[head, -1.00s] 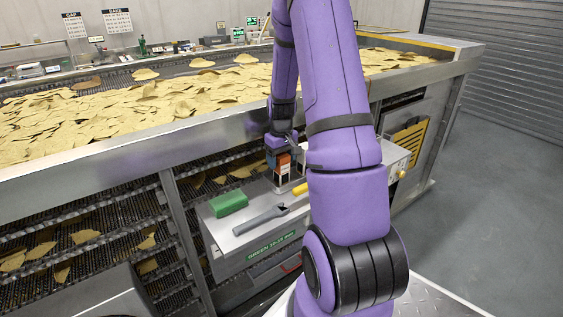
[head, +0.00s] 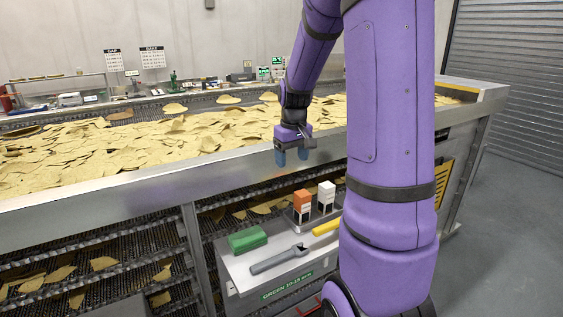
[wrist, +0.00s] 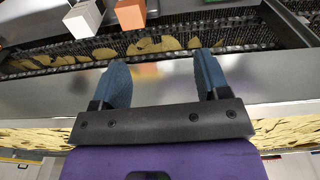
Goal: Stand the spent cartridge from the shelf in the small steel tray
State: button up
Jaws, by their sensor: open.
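An orange-topped cartridge (head: 303,204) with a pale lower part stands upright in the small steel tray (head: 291,219) on the shelf ledge. A white-topped cartridge (head: 326,195) stands upright just right of it, close beside it. I cannot tell from markings which one is spent. The wrist view shows the white one (wrist: 84,18) and the orange one (wrist: 130,13) at its top edge. My gripper (head: 292,157) is open and empty, above and apart from both cartridges, in front of the conveyor's steel side. Its two blue fingers are spread in the wrist view (wrist: 161,66).
A yellow-handled item (head: 326,227) lies to the right, partly behind my arm. The chip-covered conveyor (head: 150,140) runs behind.

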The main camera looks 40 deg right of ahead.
jog(key=s+a+r+n+t, duration=0.1)
jog(key=s+a+r, duration=0.2)
jog(key=a+r, duration=0.3)
jog(key=s+a+r+t, duration=0.1)
jog(key=s+a+r, duration=0.25)
jog(key=a, duration=0.45)
jog(key=s+a+r+n+t, duration=0.1)
jog(key=s+a+r+t, duration=0.1)
jog(key=s+a, duration=0.8)
jog(key=shift+s+r, duration=0.9)
jog(key=shift+s, duration=0.3)
